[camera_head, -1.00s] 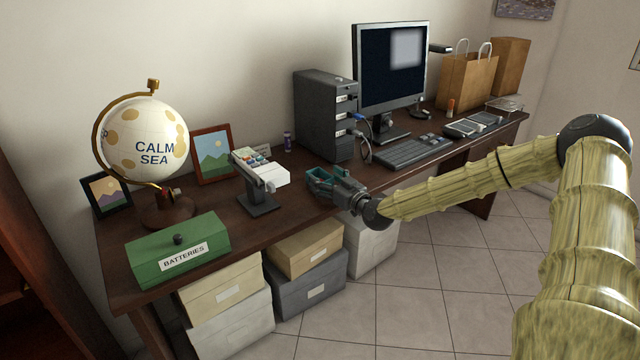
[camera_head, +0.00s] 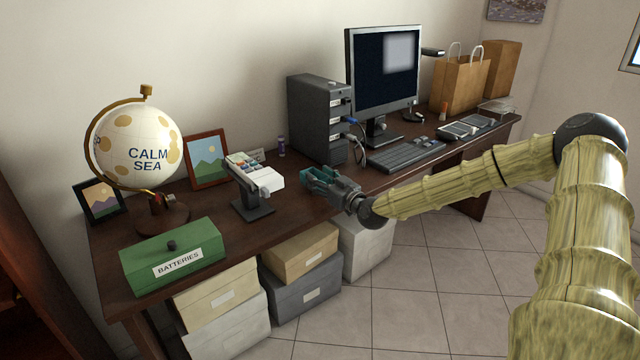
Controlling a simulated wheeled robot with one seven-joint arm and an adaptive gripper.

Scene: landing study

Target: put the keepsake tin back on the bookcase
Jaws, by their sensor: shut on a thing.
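My gripper (camera_head: 322,184) is over the front edge of the desk, between the card stand and the keyboard. It is shut on a small teal thing (camera_head: 309,174), mostly hidden by the fingers. I cannot read any label on it, so I cannot tell for sure that it is the keepsake tin. A dark reddish-brown wooden piece at the far left edge, perhaps the bookcase (camera_head: 30,262), shows only in part.
On the desk (camera_head: 225,225) stand a green BATTERIES box (camera_head: 172,258), a globe (camera_head: 140,150), picture frames (camera_head: 207,160), a card stand (camera_head: 254,205), a computer tower (camera_head: 318,118), a monitor and a keyboard (camera_head: 402,157). Storage boxes (camera_head: 300,255) sit beneath. The tiled floor (camera_head: 420,290) in front is clear.

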